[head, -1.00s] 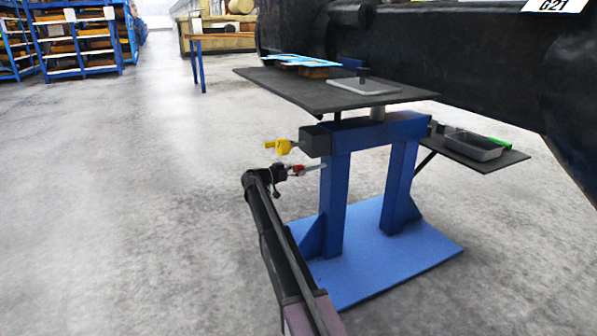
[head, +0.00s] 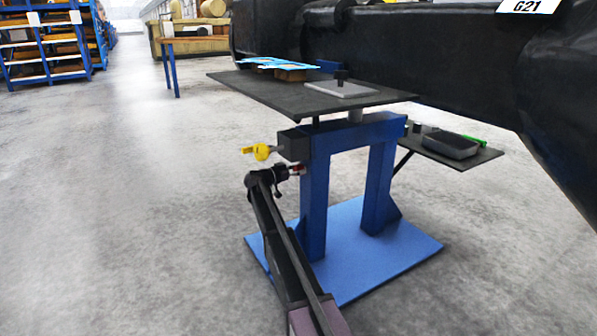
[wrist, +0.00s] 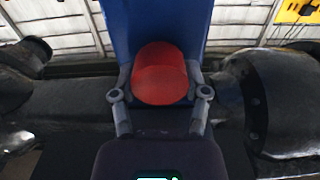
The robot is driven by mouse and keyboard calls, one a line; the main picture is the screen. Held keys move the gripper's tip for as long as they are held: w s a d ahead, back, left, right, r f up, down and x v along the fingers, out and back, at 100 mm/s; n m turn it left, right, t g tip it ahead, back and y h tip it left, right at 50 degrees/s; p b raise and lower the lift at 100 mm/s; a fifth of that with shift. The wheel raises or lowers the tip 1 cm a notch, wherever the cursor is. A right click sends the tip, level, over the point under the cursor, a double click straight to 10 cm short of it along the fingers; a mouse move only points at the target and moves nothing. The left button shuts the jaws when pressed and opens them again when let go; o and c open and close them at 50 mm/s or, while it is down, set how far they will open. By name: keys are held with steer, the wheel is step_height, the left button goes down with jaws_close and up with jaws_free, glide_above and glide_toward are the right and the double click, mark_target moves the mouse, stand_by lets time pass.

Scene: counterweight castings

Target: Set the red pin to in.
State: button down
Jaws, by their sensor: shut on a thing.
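The red pin (head: 296,168) sits at the left face of the stand's blue leg (head: 314,205), just under the dark grey block. In the head view only a little red shows, right against the leg. In the wrist view its round red head (wrist: 160,72) stands in front of the blue post (wrist: 190,22). My gripper (head: 287,172) comes from the lower left. Its two fingers, also in the wrist view (wrist: 160,95), are shut on the red pin from both sides. The pin's shaft is hidden.
A yellow handle (head: 257,152) sticks out left of the dark grey block (head: 293,144), just above my gripper. A dark table top (head: 300,97) overhangs the stand. A side shelf (head: 470,160) holds a grey tray. The floor at left is clear.

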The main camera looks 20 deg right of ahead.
steer(key=shift+d, duration=0.4)
steer(key=shift+c, duration=0.4)
jaws_free()
steer(key=shift+a, duration=0.25)
steer(key=shift+a, duration=0.1)
steer(key=s+a, duration=0.2)
steer(key=a, duration=0.9)
steer(key=shift+a, duration=0.35)
steer(key=shift+s, duration=0.1)
